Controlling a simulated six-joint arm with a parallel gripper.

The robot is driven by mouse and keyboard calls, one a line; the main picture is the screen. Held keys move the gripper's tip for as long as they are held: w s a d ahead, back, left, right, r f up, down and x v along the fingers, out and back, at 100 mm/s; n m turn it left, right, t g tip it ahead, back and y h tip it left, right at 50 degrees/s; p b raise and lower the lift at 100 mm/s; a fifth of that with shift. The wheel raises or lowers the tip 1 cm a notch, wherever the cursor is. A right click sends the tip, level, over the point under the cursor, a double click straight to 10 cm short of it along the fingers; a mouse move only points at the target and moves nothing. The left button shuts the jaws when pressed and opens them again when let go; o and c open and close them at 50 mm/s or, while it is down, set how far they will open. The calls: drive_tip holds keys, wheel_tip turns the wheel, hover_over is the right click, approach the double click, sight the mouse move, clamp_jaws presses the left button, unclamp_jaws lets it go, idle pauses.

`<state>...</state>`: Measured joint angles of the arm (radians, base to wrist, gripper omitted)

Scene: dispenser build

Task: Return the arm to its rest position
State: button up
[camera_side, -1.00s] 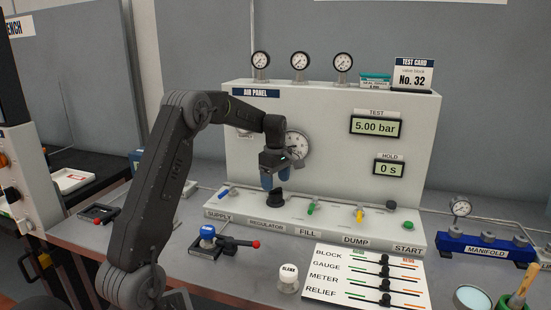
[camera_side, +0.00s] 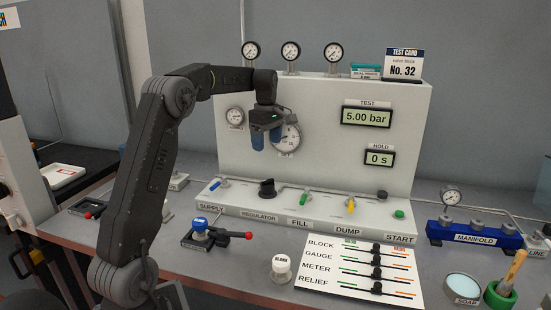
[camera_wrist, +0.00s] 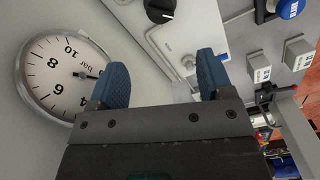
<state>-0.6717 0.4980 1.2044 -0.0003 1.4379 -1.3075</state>
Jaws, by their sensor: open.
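My gripper (camera_side: 267,142) has two blue fingers and hangs in front of the air panel (camera_side: 228,175), left of the large round gauge (camera_side: 291,139). The fingers are open and empty, pointing down above the black regulator knob (camera_side: 267,188), clear of it. In the wrist view, my gripper (camera_wrist: 157,85) shows its blue fingers spread apart with nothing between them. The gauge (camera_wrist: 62,78) lies left of them, and the regulator knob (camera_wrist: 160,10) is at the top.
The TEST display (camera_side: 367,117) reads 5.00 bar and HOLD (camera_side: 380,158) reads 0 s.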

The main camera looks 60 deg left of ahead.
drive_tip(key=s+d+r+m+t+y, duration=0.1)
drive_tip(key=s+d+r+m, duration=0.3)
drive_tip(key=d, duration=0.6)
drive_tip(key=s+d+r+m+t, duration=0.1)
drive_tip(key=s+d+m+t, duration=0.15)
drive_tip(key=d+m, duration=0.6)
drive_tip(key=s+d+f+m+t, duration=0.1)
drive_tip(key=s+d+f+m, duration=0.2)
drive_tip(key=s+d+m, duration=0.2)
drive_tip(key=s+d+f+m+t+h, duration=0.1)
drive_tip(key=s+d+f+m, duration=0.2)
drive_tip(key=s+d+m, duration=0.2)
drive_tip(key=s+d, duration=0.3)
drive_tip(key=s, duration=0.2)
drive_tip(key=shift+s+d, duration=0.15)
drive_tip(key=shift+d, duration=0.15)
